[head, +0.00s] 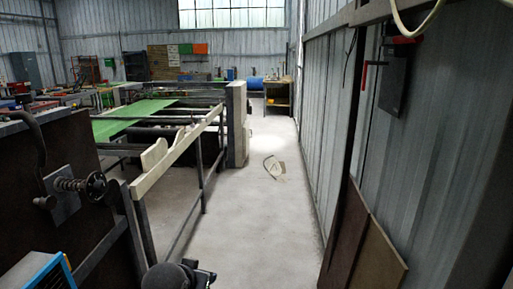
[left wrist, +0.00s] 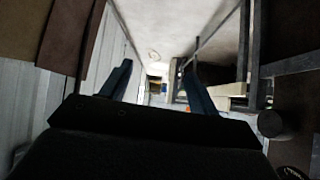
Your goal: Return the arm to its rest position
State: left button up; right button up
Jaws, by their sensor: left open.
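My left gripper (left wrist: 158,78) shows in the left wrist view with its two dark fingers spread apart and nothing between them. It points along the aisle, and that view is upside down, with the floor at the top. In the head view, a dark part of my left arm shows at the bottom edge, right of the machine frame; its fingers are hard to make out there. My right gripper is in neither view.
A pale railing (head: 178,150) with dark posts lines the aisle's left side. Brown boards (head: 377,262) lean on the corrugated wall (head: 335,120) at right. The concrete floor (head: 238,225) between is clear, except for a small flat item (head: 273,168). A workbench (head: 279,95) stands at the far end.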

pick_arm(q)
jog(key=s+f+g, duration=0.3)
jog(key=s+f, duration=0.9)
jog(key=s, duration=0.4)
jog(key=s+d+f+g+p, duration=0.1)
jog(key=s+f+g, duration=0.3)
jog(key=s+f, duration=0.9)
jog(key=s, duration=0.3)
jog(key=shift+d+f, duration=0.15)
jog(key=shift+d, duration=0.15)
